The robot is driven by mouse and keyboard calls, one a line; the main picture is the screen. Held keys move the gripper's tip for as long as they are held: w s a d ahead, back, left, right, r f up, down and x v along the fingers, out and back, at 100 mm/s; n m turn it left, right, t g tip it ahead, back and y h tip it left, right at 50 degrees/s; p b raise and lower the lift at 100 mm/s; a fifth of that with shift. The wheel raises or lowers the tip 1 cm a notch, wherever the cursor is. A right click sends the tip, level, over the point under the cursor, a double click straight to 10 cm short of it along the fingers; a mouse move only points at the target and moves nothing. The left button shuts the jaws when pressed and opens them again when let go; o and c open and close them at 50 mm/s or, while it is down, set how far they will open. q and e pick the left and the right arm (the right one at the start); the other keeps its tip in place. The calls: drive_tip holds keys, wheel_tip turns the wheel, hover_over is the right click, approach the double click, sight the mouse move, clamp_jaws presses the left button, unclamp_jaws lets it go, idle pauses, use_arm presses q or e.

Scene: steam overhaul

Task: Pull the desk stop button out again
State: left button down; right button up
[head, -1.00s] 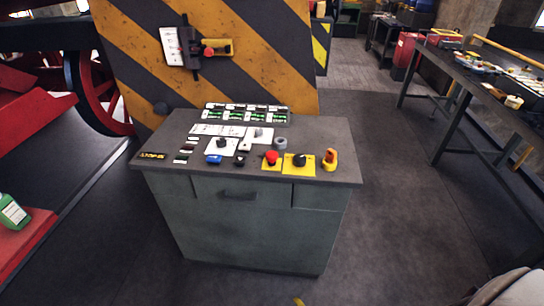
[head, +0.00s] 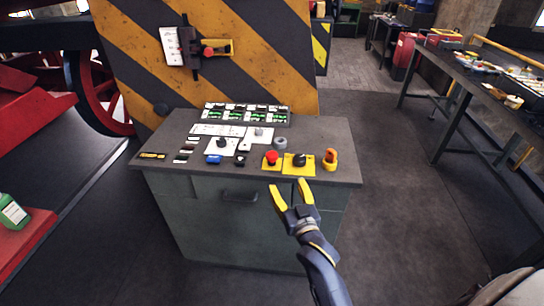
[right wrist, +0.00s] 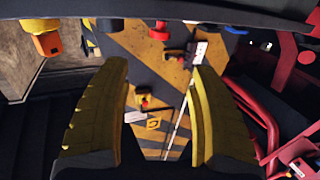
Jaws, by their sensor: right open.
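The desk stop button (head: 272,157) is a red mushroom head on a yellow plate, near the front edge of the desk console (head: 335,135). I cannot tell whether it is pressed in. In the right wrist view, which is upside down, the red button (right wrist: 160,31) shows at the top, beyond the fingertips. My right gripper (head: 288,185) has yellow fingers, open and empty. It is in front of the desk's front edge, near the button but apart from it. My left gripper is not in view.
Right of the button are a black knob (head: 299,160) on a yellow plate and an orange-topped yellow control (head: 330,159). Left are a blue switch (head: 214,159) and small labels. Another red button (head: 208,52) is on the striped panel behind. Floor right of the desk is free.

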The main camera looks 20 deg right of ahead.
sight(274, 159)
drive_tip(key=w, duration=1.1)
drive_tip(key=w+d, duration=0.1)
drive_tip(key=w, duration=0.5)
drive_tip(key=shift+w+d+f, duration=0.1)
drive_tip(key=shift+w+f, duration=0.1)
